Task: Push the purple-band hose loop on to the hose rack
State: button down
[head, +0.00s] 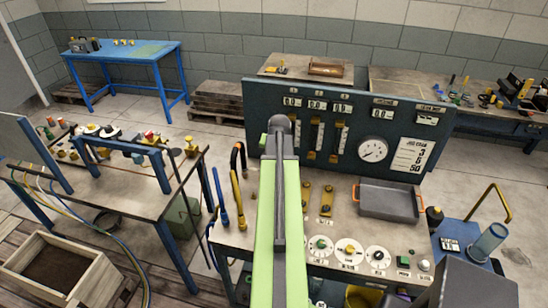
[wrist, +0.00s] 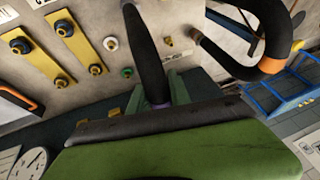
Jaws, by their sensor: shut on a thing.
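My gripper (wrist: 166,96) is at the lower middle of the wrist view, shut on a dark hose, the purple-band hose loop (wrist: 146,52). A small purple patch of its band shows low on the hose, close to the jaws. In the head view my green arm reaches over the bench and hides most of the jaws and the held loop. I cannot make out the hose rack with certainty in either view.
A black hose with an orange band (wrist: 272,65) curves beside the held hose; it also shows in the head view (head: 238,158). Blue and yellow hose ends (head: 237,200) stand left of my arm. The gauge panel (head: 350,125) rises behind. A grey tray (head: 390,201) sits right.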

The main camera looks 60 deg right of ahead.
jog(key=shift+s+f, duration=0.1)
jog(key=shift+s, duration=0.1)
jog(key=c, duration=1.1)
grip_release()
jog(key=shift+s+d, duration=0.1)
jog(key=shift+r+p, duration=0.35)
jog(key=shift+r, duration=0.1)
jog(key=p+v, duration=1.5)
jog(key=v, duration=0.1)
jog(key=shift+a+r, duration=0.25)
